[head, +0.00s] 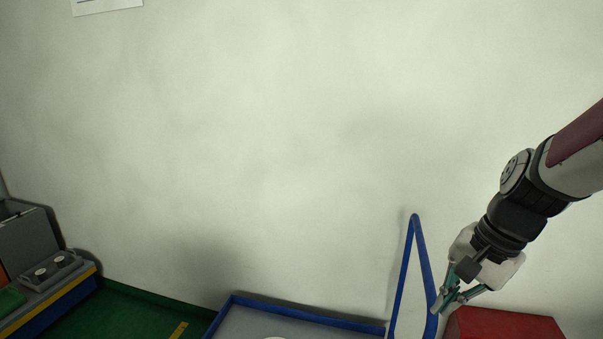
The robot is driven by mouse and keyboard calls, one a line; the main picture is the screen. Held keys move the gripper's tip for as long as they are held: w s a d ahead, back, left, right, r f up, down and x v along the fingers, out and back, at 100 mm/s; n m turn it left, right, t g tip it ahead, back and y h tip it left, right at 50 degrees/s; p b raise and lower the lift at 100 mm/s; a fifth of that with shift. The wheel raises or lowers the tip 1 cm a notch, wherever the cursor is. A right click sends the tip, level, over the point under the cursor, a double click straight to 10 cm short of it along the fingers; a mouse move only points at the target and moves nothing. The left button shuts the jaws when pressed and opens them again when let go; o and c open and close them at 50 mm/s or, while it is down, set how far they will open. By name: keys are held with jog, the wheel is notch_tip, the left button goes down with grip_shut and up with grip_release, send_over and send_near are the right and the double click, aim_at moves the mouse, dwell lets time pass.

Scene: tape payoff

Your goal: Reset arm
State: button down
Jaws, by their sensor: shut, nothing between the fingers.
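My gripper (440,307) is at the lower right of the head view, at the end of my arm, which comes in from the right edge. It points down and to the left. Its greenish fingers are shut with nothing between them. The fingertips appear beside the upright blue frame (422,262) in this view; I cannot tell whether they touch it. No other frame shows the gripper.
A blue-rimmed grey tray or cart top (300,319) is at the bottom centre, partly cut off. A red box (505,323) is at the lower right below my gripper. Grey equipment (50,268) stands at the left over green floor (140,315). A bare wall (260,150) fills the background.

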jog(key=s+a+r+n+t+h, duration=0.1)
jog(key=s+a+r+n, duration=0.1)
jog(key=s+r+n, duration=0.2)
jog(key=s+a+r+n+t+h, duration=0.1)
jog(key=s+a+r+n+t, duration=0.1)
jog(key=s+n, duration=0.5)
jog(key=s+a+r, duration=0.1)
jog(key=s+r, duration=0.1)
jog(key=s, duration=0.1)
jog(key=shift+r, duration=0.35)
